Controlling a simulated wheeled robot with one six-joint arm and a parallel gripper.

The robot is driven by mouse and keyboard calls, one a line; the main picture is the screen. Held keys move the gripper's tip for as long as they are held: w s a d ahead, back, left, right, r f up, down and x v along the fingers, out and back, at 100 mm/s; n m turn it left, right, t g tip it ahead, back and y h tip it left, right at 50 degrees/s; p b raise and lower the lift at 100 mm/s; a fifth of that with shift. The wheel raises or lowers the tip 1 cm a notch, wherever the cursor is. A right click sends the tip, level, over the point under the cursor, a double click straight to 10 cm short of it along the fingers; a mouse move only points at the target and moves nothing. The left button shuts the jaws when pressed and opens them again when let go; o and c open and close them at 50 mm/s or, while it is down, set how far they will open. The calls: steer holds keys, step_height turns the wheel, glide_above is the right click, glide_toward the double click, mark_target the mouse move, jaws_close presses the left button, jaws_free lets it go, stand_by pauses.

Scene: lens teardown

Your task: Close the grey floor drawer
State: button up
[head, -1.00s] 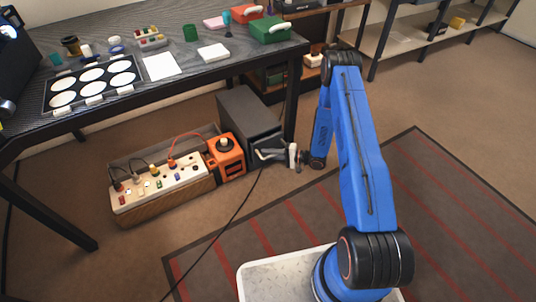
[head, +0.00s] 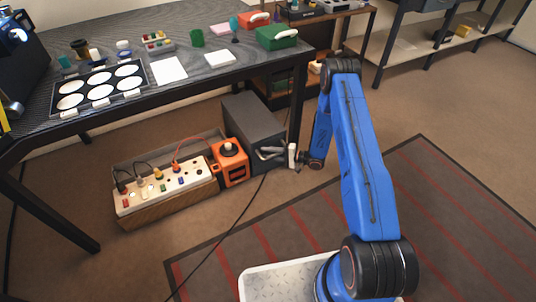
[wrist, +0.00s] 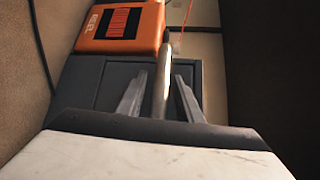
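The grey floor drawer unit (head: 250,118) stands on the floor under the dark table. Its front faces my arm, and the drawer's front panel (wrist: 112,85) fills the middle of the wrist view. The panel looks about level with its frame, but I cannot tell exactly how far it is pushed in. My gripper (head: 268,153) is low at this front. In the wrist view its two fingers (wrist: 159,98) are apart, with a pale upright handle bar (wrist: 163,80) between them. Gaps show on both sides of the bar. Contact with the panel is hidden.
An orange box (head: 230,162) stands close left of the drawer unit. Left of it is a wooden crate (head: 170,208) with a cabled power strip. A black table leg (head: 298,100) rises just right of the drawer. A cable crosses the floor and striped rug (head: 450,220).

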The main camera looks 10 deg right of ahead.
steer(key=v, duration=1.7)
steer(key=shift+s, duration=0.15)
steer(key=shift+d, duration=0.2)
